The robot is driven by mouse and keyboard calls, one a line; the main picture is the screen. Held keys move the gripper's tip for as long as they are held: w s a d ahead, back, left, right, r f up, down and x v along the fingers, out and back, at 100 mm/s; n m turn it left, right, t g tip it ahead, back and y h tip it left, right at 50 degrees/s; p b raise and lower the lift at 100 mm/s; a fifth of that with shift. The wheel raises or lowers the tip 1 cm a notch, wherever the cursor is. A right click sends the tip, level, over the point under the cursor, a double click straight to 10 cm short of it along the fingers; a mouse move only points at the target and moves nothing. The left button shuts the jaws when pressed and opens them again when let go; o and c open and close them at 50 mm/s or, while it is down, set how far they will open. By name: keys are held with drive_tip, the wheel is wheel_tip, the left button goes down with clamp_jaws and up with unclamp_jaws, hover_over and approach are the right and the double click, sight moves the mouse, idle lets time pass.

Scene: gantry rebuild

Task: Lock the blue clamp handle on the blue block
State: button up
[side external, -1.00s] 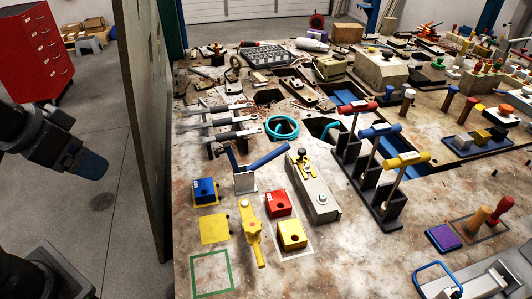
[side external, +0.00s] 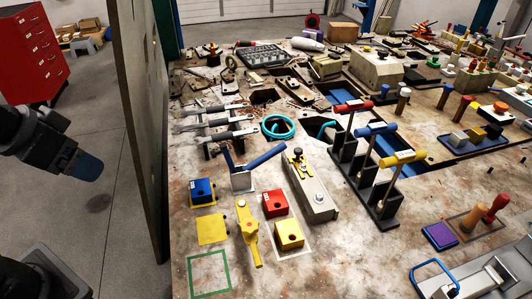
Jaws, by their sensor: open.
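The blue clamp has a long blue handle (side external: 266,156) that slants up to the right from a pale metal base (side external: 243,181). A thinner dark blue arm (side external: 228,158) rises from the base up to the left. The blue block (side external: 202,190) sits just left of the base, with a dark round spot on its top and a yellow border under it. The thin arm stands raised, clear of the block. My gripper is not in view; only dark parts of my arm with a blue end cap show at the left edge, away from the clamp.
A red block (side external: 275,203) and a yellow block (side external: 289,234) stand right of the clamp. A yellow clamp (side external: 248,233), a yellow pad (side external: 212,229) and a green square outline (side external: 209,273) are nearer. Three tall levers (side external: 378,170) stand to the right. An upright panel (side external: 142,120) borders the table's left side.

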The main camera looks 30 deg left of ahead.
drive_tip(key=shift+w+r, duration=0.15)
drive_tip(key=shift+c, duration=0.7)
drive_tip(key=shift+m+g+h, duration=0.3)
drive_tip(key=shift+m+h, duration=0.2)
drive_tip(key=shift+m, duration=0.4)
drive_tip(key=w+r, duration=0.1)
drive_tip(key=w, duration=0.1)
drive_tip(key=w+d+r, duration=0.1)
drive_tip(key=w, duration=0.1)
drive_tip(key=w+r, duration=0.1)
drive_tip(key=w, duration=0.1)
drive_tip(key=shift+d, duration=0.4)
drive_tip(key=c, duration=0.4)
drive_tip(key=m+g+h, duration=0.4)
drive_tip(key=m, duration=0.4)
hover_over(279, 148)
drive_tip(key=s+a, duration=0.1)
drive_tip(key=a, duration=0.5)
wheel_tip(279, 148, down, 6)
drive_tip(key=shift+c, duration=0.2)
drive_tip(key=x, duration=1.4)
drive_tip(key=shift+w, duration=0.25)
clamp_jaws()
